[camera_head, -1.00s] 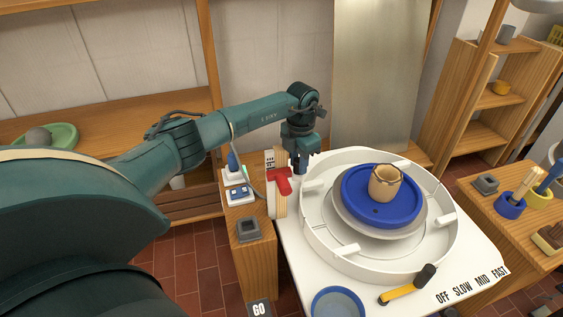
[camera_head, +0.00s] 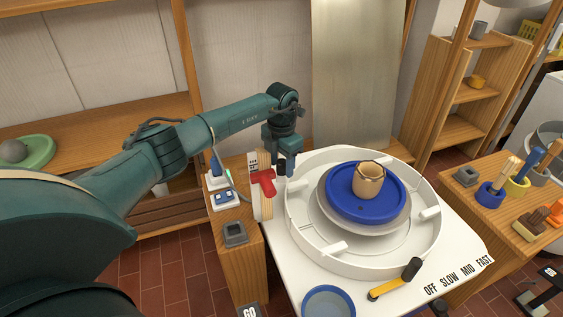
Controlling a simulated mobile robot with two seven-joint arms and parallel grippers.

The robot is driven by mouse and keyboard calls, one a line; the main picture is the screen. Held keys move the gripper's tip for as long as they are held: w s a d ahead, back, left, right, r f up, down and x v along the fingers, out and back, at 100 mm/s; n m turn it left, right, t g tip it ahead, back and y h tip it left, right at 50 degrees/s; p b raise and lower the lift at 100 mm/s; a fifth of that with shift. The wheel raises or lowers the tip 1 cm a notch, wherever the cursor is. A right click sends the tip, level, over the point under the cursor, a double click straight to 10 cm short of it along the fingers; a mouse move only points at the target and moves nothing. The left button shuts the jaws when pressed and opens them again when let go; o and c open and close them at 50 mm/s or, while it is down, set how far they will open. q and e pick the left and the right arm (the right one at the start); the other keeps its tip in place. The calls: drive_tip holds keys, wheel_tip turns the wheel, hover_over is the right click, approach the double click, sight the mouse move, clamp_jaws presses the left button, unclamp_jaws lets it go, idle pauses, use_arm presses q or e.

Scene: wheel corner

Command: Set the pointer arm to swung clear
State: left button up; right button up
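A wooden post (camera_head: 258,205) with dark markings near its top stands at the left edge of the white wheel table. A red piece (camera_head: 263,183), which looks like the pointer arm, is mounted high on it. How far the pointer reaches over the wheel is hard to tell. My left gripper (camera_head: 285,168) points down just behind and right of the red piece, by the basin's back left rim. A small black part shows at its fingertips; I cannot tell whether it is held. My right gripper is out of view.
A tan pot (camera_head: 368,181) stands on a blue disc (camera_head: 341,203) inside the white basin (camera_head: 300,226). A yellow lever (camera_head: 388,288) lies by the speed labels. A blue-rimmed bowl (camera_head: 329,303) is at the front. The wooden stand (camera_head: 242,262) at left holds small items.

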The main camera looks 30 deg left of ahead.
use_arm(q)
wheel_tip(320, 180, up, 13)
drive_tip(key=p, duration=0.1)
drive_tip(key=shift+p, duration=0.3)
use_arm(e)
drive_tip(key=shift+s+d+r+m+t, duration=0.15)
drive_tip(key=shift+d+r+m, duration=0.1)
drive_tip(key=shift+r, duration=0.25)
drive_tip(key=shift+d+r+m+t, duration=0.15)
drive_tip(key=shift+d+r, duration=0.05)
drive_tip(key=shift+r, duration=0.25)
use_arm(q)
drive_tip(key=shift+r, duration=0.1)
